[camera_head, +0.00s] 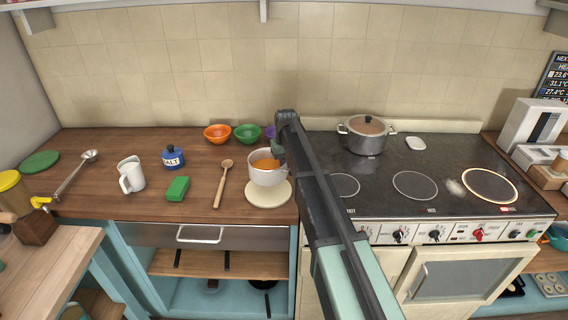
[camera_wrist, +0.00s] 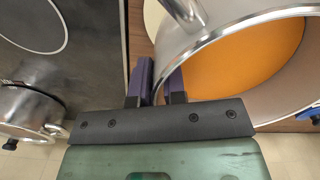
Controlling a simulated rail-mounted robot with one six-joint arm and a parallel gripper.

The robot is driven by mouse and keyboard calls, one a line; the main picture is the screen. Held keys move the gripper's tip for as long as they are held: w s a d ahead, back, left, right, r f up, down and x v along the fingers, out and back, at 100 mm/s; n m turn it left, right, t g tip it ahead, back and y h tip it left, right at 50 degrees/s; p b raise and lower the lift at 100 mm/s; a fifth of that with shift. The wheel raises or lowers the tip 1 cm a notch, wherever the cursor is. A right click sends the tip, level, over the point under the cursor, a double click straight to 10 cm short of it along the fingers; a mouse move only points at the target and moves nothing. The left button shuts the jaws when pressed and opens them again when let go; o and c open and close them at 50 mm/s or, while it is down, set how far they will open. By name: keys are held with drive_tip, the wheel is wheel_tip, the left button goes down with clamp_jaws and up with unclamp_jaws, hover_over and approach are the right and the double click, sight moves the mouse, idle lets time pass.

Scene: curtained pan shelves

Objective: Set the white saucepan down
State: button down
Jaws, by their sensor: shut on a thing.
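The white saucepan (camera_head: 268,175) holds something orange and is over the back part of a round cream board (camera_head: 268,199) on the wooden counter. It looks upright; I cannot tell whether its base touches the board. In the wrist view, the saucepan's wall (camera_wrist: 210,48) and metal handle (camera_wrist: 184,12) are close up, with a bit of the cream board (camera_wrist: 153,14) beyond. My gripper (camera_wrist: 158,88) is shut on the saucepan's rim, one finger on each side of the wall. In the head view, the fingertips are largely hidden by my arm.
Orange (camera_head: 217,133) and green (camera_head: 247,134) bowls are behind. The stove (camera_head: 440,165), with a lidded pot (camera_head: 366,135), is right.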

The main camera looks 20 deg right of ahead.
drive_tip(key=shift+a+f+b, duration=0.15)
drive_tip(key=shift+f+b, duration=2.4)
drive_tip(key=shift+f+b, duration=0.7)
drive_tip(key=shift+f, duration=0.25)
drive_tip(key=c, duration=1.1)
unclamp_jaws()
drive_tip(key=c, duration=0.4)
